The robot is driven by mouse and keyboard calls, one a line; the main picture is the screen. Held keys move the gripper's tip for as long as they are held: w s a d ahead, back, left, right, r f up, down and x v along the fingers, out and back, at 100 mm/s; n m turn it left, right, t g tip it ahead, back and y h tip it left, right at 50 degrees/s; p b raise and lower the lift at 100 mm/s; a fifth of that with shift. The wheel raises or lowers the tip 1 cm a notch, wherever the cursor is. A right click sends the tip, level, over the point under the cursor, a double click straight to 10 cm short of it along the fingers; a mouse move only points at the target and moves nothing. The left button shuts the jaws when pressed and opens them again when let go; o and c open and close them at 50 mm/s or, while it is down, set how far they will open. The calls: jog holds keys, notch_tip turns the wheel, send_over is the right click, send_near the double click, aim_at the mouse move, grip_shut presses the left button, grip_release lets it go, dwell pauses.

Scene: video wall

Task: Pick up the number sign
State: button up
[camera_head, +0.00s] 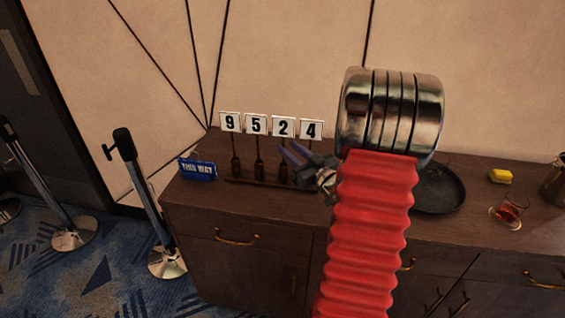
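A number sign (257,124) stands on the dark wooden cabinet. It has separate white cards reading 9, 5, 2 and 4, each on a dark stem rising from a long dark base (262,183). My gripper (290,152) shows just right of the middle of the sign, in front of the stems of the 2 and 4 cards. Its dark fingers point left and look parted, with nothing seen between them. Whether it touches a stem cannot be told. My red ribbed arm and metal rings hide the cabinet top to the right of the gripper.
A blue "THIS WAY" sign (198,169) sits at the cabinet's left end. A dark round tray (441,190), a yellow block (500,176) and a glass with red contents (507,212) lie to the right. Barrier posts (140,190) stand on the carpet at left.

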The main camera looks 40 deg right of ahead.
jog(key=w, duration=0.4)
jog(key=shift+d+f, duration=0.1)
jog(key=shift+d, duration=0.15)
jog(key=shift+c, duration=0.3)
grip_shut()
dwell(0.4)
